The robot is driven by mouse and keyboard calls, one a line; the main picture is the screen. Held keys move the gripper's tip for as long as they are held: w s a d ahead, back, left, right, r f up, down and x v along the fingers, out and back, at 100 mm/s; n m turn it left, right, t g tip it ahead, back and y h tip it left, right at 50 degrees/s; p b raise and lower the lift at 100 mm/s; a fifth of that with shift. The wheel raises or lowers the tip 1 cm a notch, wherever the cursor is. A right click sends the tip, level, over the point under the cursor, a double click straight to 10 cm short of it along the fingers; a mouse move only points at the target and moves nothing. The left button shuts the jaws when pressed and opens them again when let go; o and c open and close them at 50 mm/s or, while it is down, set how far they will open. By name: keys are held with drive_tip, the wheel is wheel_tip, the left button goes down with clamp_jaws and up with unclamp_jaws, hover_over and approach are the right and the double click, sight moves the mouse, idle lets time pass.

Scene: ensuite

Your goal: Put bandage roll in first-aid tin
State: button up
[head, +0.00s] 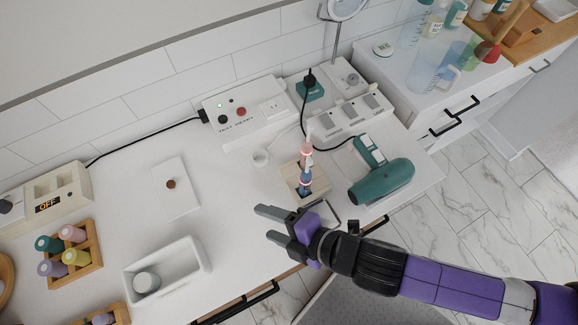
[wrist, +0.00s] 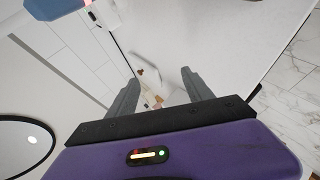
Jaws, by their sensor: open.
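A white open rectangular box (head: 205,262), which looks like the first-aid tin, stands at the front of the white counter. A pale round roll (head: 147,283), which looks like the bandage roll, lies inside its near left end. A flat white lid with a brown knob (head: 175,187) lies apart behind the box. My gripper (head: 263,222) is open and empty above the counter, to the right of the box and apart from it. In the wrist view the open fingers (wrist: 160,78) have nothing held between them.
A wooden rack of coloured rolls (head: 75,255) stands to the left. A switch box (head: 245,115) stands behind. The counter's middle is clear.

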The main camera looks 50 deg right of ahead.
drive_tip(key=s+d+r+m+t+h, duration=0.2)
drive_tip(key=s+d+r+m+t, duration=0.2)
drive_tip(key=s+d+r+m, duration=0.3)
drive_tip(key=s+r+m, duration=0.5)
drive_tip(key=m, duration=0.4)
drive_tip(key=shift+d+r+m+h, duration=0.15)
drive_tip(key=shift+d+m+h, duration=0.25)
drive_tip(key=shift+s, duration=0.1)
